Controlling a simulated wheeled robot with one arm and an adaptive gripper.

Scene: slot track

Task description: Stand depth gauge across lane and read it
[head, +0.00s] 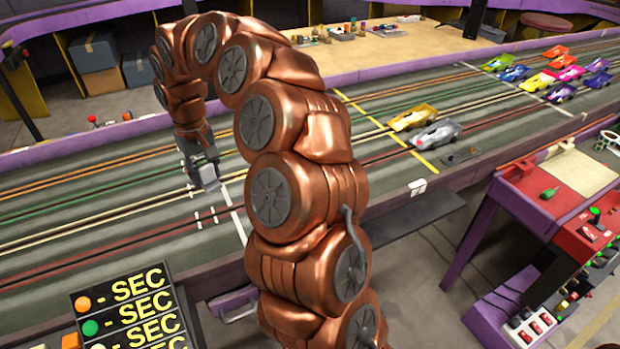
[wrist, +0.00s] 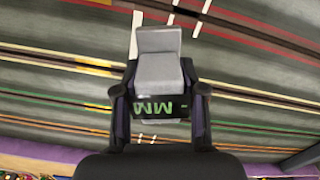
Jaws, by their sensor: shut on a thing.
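The depth gauge is a pale grey block with a dark display reading green "MM"; it shows in the wrist view (wrist: 160,70) and small in the head view (head: 208,177). My gripper (wrist: 160,98) is shut on the gauge, one finger on each side of it. In the head view my gripper (head: 197,160) points down over the slot track (head: 110,190), left of a white cross line. The track has dark slots edged with orange, green, white and red stripes. I cannot tell whether the gauge touches the track, or which lane it is over. No number reading is legible.
A yellow car (head: 413,118) and a silver car (head: 435,135) stand by a yellow line to the right. Several cars stand at the far right. A "SEC" sign (head: 130,315) is at the lower left. A red and purple bench (head: 560,195) stands right. The left track is clear.

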